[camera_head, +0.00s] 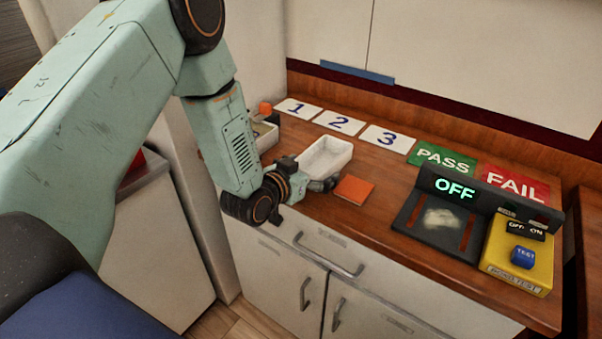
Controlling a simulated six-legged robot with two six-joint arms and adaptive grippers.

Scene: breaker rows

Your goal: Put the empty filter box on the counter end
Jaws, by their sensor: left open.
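A white open-topped box (327,155) sits on the wooden counter (385,220), left of its middle, and looks empty inside. My left gripper (316,182) is low over the counter's front edge, just in front of the box. The gripper is open, with nothing visible in it. Its wrist hides part of the box's near left side, and I cannot tell whether it touches the box. My right gripper is not in view.
A flat orange square (354,189) lies right of the gripper. Cards 1 (297,109), 2 (339,122) and 3 (388,138) line the back, then PASS (442,158) and FAIL (515,184) signs. A tester reading OFF (455,190) stands right, beside a yellow switch box (519,262).

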